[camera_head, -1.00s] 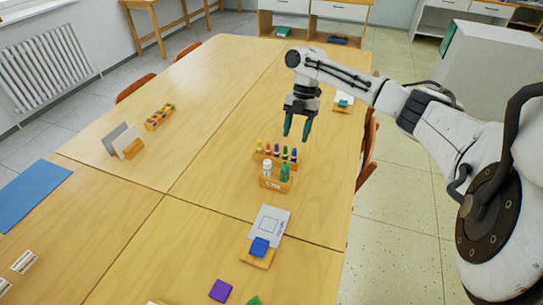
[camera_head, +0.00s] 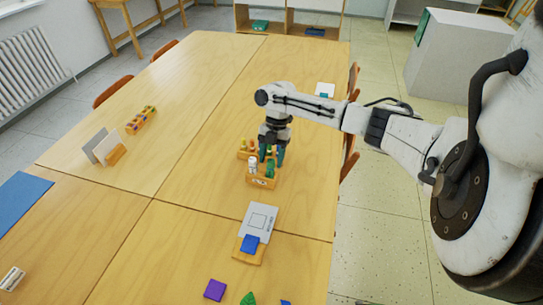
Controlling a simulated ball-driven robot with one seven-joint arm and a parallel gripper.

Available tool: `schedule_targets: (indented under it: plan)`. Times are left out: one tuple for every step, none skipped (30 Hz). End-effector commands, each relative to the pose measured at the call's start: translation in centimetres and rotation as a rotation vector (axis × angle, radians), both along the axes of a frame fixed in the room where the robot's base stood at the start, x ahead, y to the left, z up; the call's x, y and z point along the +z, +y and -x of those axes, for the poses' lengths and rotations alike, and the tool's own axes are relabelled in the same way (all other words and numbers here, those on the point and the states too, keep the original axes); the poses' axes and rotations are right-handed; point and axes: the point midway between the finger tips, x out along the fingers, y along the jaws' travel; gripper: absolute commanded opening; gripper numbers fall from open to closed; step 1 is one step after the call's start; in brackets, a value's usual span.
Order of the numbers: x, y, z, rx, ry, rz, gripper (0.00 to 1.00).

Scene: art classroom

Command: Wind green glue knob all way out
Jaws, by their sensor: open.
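The green glue bottle (camera_head: 269,170) stands upright in the right front slot of a small wooden rack (camera_head: 262,183). A white bottle (camera_head: 252,166) stands to its left in the same rack. My gripper (camera_head: 271,158) points down over the rack, its fingers apart just above and behind the green bottle in the picture. It is open, with nothing seen held. The knob on the green bottle is too small to make out, and I cannot tell whether a finger touches it.
A rack of coloured markers (camera_head: 246,150) stands right behind the glue rack, partly hidden by my gripper. A white card on a wooden stand with a blue block (camera_head: 250,243) lies in front. A purple square (camera_head: 215,290) lies nearer.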

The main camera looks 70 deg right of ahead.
Motion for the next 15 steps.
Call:
schedule_targets:
  plan:
    - [-0.04, 0.01, 0.00, 0.000, 0.000, 0.000, 0.54]
    - [-0.04, 0.01, 0.00, 0.000, 0.000, 0.000, 0.54]
    - [-0.04, 0.00, 0.00, 0.000, 0.000, 0.000, 0.54]
    - [-0.04, -0.01, 0.00, 0.000, 0.000, 0.000, 0.54]
    - [-0.04, -0.01, 0.00, 0.000, 0.000, 0.001, 0.54]
    - [-0.03, -0.01, 0.00, 0.000, 0.000, 0.001, 0.54]
    - [-0.03, -0.02, 0.00, 0.000, 0.000, 0.001, 0.51]
    - [-0.02, -0.02, 0.01, 0.000, 0.000, 0.001, 0.48]
    - [-0.02, -0.02, 0.01, -0.001, 0.000, 0.001, 0.44]
    - [-0.01, -0.03, 0.01, 0.000, 0.000, 0.001, 0.41]
    - [-0.01, -0.03, 0.01, -0.001, 0.000, 0.001, 0.39]
    - [0.00, -0.03, 0.01, -0.001, 0.000, 0.001, 0.35]
    - [0.00, -0.03, 0.01, -0.001, 0.000, 0.001, 0.32]
    - [0.00, -0.03, 0.01, -0.001, 0.000, 0.001, 0.29]
    - [-0.01, -0.04, 0.01, -0.001, 0.000, 0.001, 0.25]
